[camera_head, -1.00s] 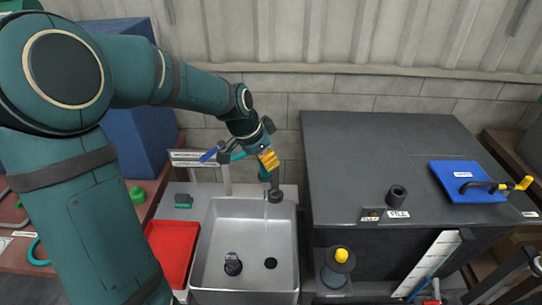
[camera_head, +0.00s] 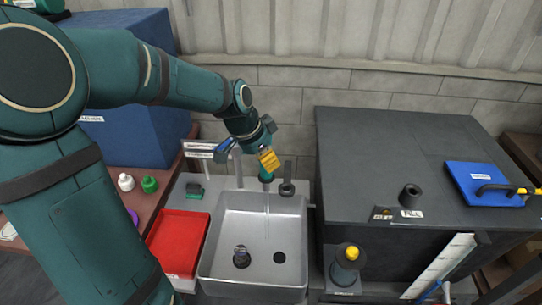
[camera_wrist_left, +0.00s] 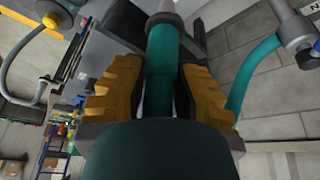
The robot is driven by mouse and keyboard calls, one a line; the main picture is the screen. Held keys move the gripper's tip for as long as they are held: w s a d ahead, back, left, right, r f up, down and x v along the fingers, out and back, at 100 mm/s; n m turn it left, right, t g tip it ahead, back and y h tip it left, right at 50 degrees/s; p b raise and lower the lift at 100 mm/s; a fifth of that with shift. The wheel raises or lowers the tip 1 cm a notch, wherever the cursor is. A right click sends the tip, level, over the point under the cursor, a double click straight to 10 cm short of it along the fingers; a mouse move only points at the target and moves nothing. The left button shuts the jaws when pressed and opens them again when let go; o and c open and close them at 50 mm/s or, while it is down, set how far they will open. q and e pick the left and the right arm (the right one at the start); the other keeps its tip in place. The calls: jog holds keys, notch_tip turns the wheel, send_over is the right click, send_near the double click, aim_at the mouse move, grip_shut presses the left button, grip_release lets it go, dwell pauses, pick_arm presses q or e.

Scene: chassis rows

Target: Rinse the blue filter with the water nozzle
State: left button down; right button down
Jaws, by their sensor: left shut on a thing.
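My left gripper (camera_head: 267,160), with yellow fingers, is shut on the teal water nozzle (camera_head: 266,178) above the back part of the sink (camera_head: 214,245). In the left wrist view the nozzle (camera_wrist_left: 161,65) lies between the two yellow finger pads (camera_wrist_left: 160,95). A thin, faint stream runs down from the nozzle into the sink. A small dark round piece with a bluish-grey top, which looks like the filter (camera_head: 241,257), sits on the sink floor left of the drain hole (camera_head: 279,257). The stream falls behind it, not visibly on it. My right gripper is out of view.
A red tray (camera_head: 178,240) stands left of the sink. A dark cabinet (camera_head: 350,150) stands to the right, with a blue plate (camera_head: 480,175) on top. A dark piece with a yellow knob (camera_head: 347,262) stands right of the sink. The teal hose (camera_wrist_left: 250,75) curves beside the nozzle.

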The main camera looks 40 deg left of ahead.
pick_arm(q)
jog(key=shift+s+a+b, duration=0.2)
jog(key=shift+s+a, duration=0.05)
jog(key=shift+s, duration=0.75)
jog(key=shift+s+a+b, duration=0.15)
jog(key=shift+s+a, duration=0.05)
jog(key=shift+s, duration=0.75)
jog(key=shift+s+a+b, duration=0.1)
jog(key=shift+s+a, duration=0.1)
jog(key=shift+s, duration=0.75)
jog(key=shift+s+a+b, duration=0.1)
jog(key=shift+s+a, duration=0.1)
jog(key=shift+s, duration=0.8)
jog(key=shift+s+a+b, duration=0.1)
jog(key=shift+s+a, duration=0.1)
jog(key=shift+s, duration=0.75)
jog(key=shift+s, duration=0.1)
jog(key=shift+s+a, duration=0.1)
jog(key=shift+s, duration=0.2)
jog(key=shift+s, duration=0.1)
jog(key=shift+s+d, duration=0.25)
jog(key=shift+s, duration=0.05)
jog(key=shift+w, duration=0.15)
